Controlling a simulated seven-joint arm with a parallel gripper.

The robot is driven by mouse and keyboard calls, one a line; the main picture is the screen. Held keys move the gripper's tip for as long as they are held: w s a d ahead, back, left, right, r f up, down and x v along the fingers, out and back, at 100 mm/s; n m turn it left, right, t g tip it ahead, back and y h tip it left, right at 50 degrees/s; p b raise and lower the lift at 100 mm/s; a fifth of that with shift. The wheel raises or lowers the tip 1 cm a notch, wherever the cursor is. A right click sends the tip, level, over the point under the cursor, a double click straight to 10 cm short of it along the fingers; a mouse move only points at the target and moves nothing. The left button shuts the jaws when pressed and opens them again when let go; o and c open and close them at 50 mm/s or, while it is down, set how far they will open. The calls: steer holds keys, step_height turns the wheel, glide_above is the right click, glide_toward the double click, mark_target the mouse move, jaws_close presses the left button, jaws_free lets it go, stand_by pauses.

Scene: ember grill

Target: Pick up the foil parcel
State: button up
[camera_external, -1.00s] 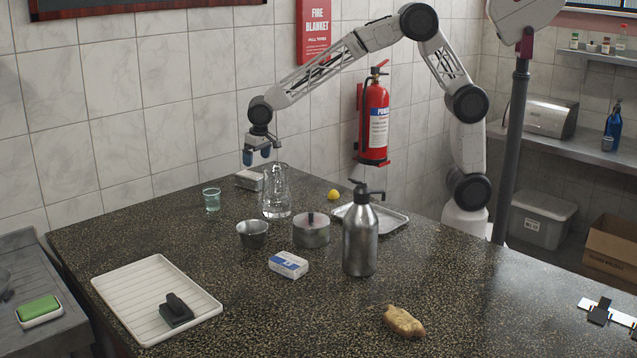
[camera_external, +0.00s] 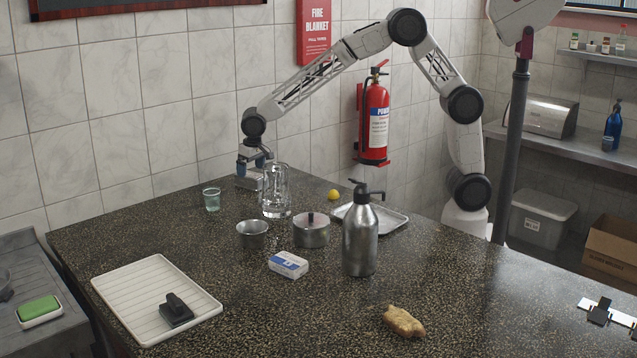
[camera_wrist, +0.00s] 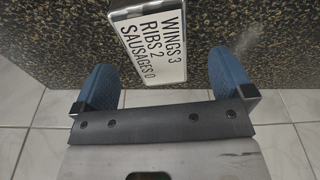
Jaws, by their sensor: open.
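A small silvery-grey block (camera_external: 248,184) lies at the back of the counter near the wall, partly hidden by my gripper and the glass pitcher. In the wrist view, this block (camera_wrist: 152,47) has a metallic edge and a white face lettered "WINGS 3 RIBS 2 SAUSAGES 0". I cannot tell for sure that it is the foil parcel. My gripper (camera_external: 252,166) is low over it, pointing down. In the wrist view, my gripper's blue fingers (camera_wrist: 165,82) are open and spread wide, one to each side of the block's near end, with gaps on both sides.
A glass pitcher (camera_external: 276,193) stands very close to the right of my gripper. A tan lump (camera_external: 404,320) lies at the front. The tiled wall is close behind.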

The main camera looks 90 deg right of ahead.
mark_target(250, 174)
steer(key=shift+f, duration=0.2)
steer(key=shift+w+d+f, duration=0.1)
steer(key=shift+f, duration=0.7)
steer(key=shift+w+d+f, duration=0.15)
steer(key=shift+f, duration=0.65)
steer(key=shift+w+d+f, duration=0.1)
steer(key=shift+f, duration=0.7)
steer(key=c, duration=1.2)
steer(key=shift+r, duration=0.2)
